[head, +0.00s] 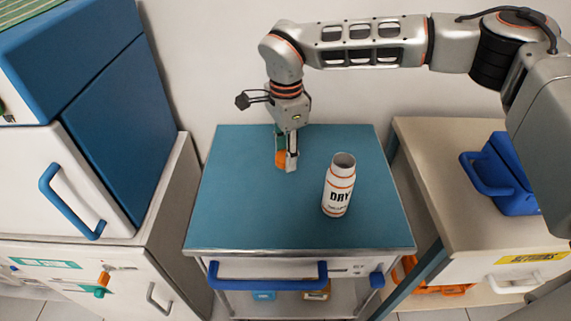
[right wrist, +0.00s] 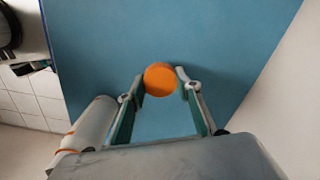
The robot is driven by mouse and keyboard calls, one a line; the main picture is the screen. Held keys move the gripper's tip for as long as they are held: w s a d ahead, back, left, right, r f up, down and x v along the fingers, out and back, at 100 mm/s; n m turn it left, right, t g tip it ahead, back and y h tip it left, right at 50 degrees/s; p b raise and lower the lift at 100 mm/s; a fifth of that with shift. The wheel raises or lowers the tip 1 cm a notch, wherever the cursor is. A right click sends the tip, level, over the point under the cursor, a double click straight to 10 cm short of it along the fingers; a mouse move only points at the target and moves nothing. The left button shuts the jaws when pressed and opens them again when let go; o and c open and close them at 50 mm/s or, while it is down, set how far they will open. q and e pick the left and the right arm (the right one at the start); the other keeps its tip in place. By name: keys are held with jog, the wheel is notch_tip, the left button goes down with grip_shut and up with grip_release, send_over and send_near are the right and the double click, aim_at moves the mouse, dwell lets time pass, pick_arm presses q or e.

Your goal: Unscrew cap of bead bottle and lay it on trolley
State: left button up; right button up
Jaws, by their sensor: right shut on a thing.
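The white bead bottle (head: 339,190), marked "DRY" with orange bands, stands upright and uncapped on the blue trolley top (head: 250,215). Its open mouth shows in the head view. It also shows at the lower left of the right wrist view (right wrist: 92,125). My right gripper (head: 287,165) is behind and left of the bottle, low over the trolley top. It is shut on the orange cap (right wrist: 161,79), which sits between the fingertips. I cannot tell whether the cap touches the trolley top. My left gripper is not in view.
A white cabinet with a blue handle (head: 72,203) stands at the left. A beige counter (head: 440,165) with a blue box (head: 512,175) stands at the right. A wall is close behind the trolley. The trolley's left and front areas are clear.

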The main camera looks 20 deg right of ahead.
aim_at(286, 174)
notch_tip(286, 174, down, 4)
jog(key=shift+r, duration=0.1)
jog(key=shift+f, duration=0.2)
jog(key=o, duration=1.2)
jog(key=shift+r, duration=0.1)
